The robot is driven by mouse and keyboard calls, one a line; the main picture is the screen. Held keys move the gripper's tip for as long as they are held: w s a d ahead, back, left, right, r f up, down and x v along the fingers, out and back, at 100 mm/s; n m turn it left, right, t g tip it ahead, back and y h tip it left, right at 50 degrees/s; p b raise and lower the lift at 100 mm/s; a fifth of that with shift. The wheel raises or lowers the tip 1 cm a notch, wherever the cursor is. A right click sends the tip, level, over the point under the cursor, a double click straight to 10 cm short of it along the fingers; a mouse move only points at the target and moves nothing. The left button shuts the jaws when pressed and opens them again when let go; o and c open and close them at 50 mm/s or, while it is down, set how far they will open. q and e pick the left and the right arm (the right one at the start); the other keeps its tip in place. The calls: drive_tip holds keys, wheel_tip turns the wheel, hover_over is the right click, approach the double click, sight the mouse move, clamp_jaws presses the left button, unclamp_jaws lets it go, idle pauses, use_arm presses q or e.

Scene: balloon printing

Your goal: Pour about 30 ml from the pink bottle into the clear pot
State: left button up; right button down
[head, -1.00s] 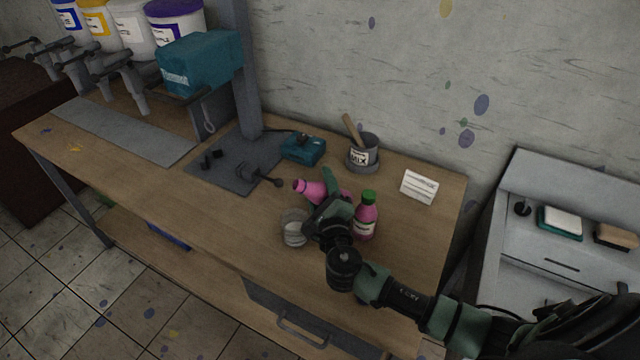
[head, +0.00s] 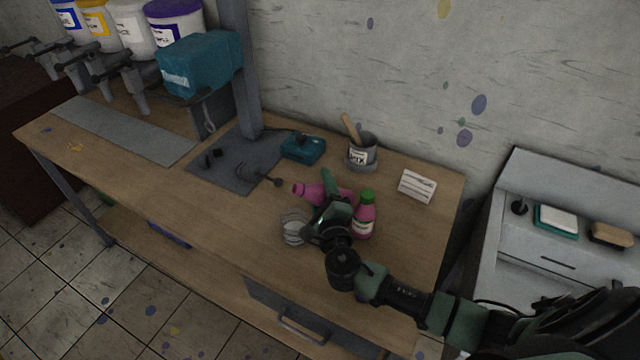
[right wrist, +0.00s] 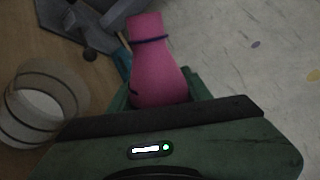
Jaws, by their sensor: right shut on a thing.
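My right gripper (head: 334,196) is shut on a pink bottle (head: 308,190), whose uncapped neck points left in the head view. The bottle is tipped well over, near level, above the bench. The bottle also shows in the right wrist view (right wrist: 158,72), with a dark ring round its neck. The clear pot (head: 293,229) stands on the bench below and left of the gripper in the head view. It shows at the left of the right wrist view (right wrist: 38,112), with a pale bottom. I see no stream, and cannot tell the liquid level. My left gripper is out of view.
A second pink bottle with a green cap (head: 365,216) stands upright close right of my right gripper. A grey mix cup (head: 362,152) with a stick, a teal box (head: 303,148) and a white card (head: 417,186) stand behind. The bench's front left is clear.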

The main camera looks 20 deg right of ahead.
drive_tip(key=shift+d+f+n+p, duration=0.15)
drive_tip(key=shift+f+n+p, duration=0.25)
drive_tip(key=shift+n+p, duration=0.55)
idle(1.0)
drive_tip(key=shift+n, duration=0.25)
drive_tip(key=shift+f, duration=0.15)
drive_tip(key=shift+f+n+p, duration=0.1)
drive_tip(key=shift+n+p, duration=0.2)
drive_tip(key=shift+p, duration=0.15)
drive_tip(key=shift+f, duration=0.2)
drive_tip(key=shift+f+n+p, duration=0.2)
drive_tip(key=shift+n+p, duration=0.2)
drive_tip(key=shift+n, duration=0.2)
idle(0.6)
